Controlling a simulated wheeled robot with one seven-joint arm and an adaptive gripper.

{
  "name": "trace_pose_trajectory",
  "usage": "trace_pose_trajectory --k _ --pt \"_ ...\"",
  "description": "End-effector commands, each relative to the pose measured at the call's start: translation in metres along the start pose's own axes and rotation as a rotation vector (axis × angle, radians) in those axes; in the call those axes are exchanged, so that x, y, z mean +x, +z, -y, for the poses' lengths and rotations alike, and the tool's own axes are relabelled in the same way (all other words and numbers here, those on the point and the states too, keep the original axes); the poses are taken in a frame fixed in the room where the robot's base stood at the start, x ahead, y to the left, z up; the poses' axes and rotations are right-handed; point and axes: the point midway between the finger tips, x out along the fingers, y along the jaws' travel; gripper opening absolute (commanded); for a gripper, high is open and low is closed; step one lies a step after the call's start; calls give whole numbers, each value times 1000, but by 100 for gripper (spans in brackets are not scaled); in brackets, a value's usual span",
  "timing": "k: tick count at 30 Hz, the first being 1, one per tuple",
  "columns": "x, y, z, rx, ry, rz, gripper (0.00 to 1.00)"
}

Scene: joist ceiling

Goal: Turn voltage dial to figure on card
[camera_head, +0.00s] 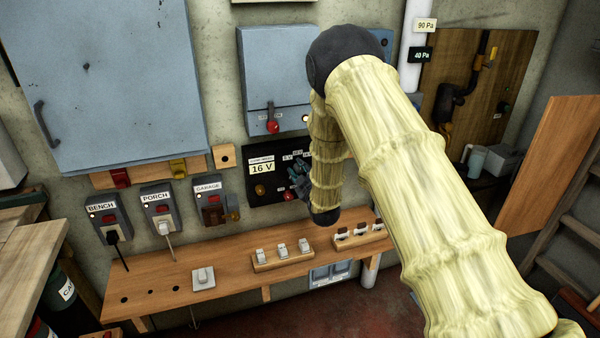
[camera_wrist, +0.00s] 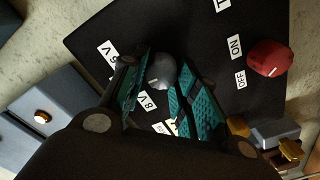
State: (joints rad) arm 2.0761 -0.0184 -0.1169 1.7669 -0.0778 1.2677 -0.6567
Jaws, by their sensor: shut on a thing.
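The black voltage panel (camera_head: 258,160) is on the wall, partly hidden behind my arm. The white card (camera_head: 262,168) on it reads "16 V". My gripper (camera_head: 299,178) is at the right part of this panel. In the wrist view, my gripper (camera_wrist: 163,82) has its teal pads on either side of a round grey dial (camera_wrist: 160,68) and is shut on it. White labels surround the dial; one reads "8 V" (camera_wrist: 151,100), others are partly covered by the fingers. I cannot tell which label the dial points to.
A red knob (camera_wrist: 271,58) marked ON and OFF sits on the same panel beside the dial. A wooden shelf (camera_head: 230,275) with white switches runs below. Bench, porch and garage switches are at left.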

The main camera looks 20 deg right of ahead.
Motion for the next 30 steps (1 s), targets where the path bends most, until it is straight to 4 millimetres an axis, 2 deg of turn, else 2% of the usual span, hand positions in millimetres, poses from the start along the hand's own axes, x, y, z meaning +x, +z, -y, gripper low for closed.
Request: trace_pose_trajectory --k 18,30 --pt "0 2 -2 463 1 1 6" --pt "0 2 -2 618 -1 1 6"
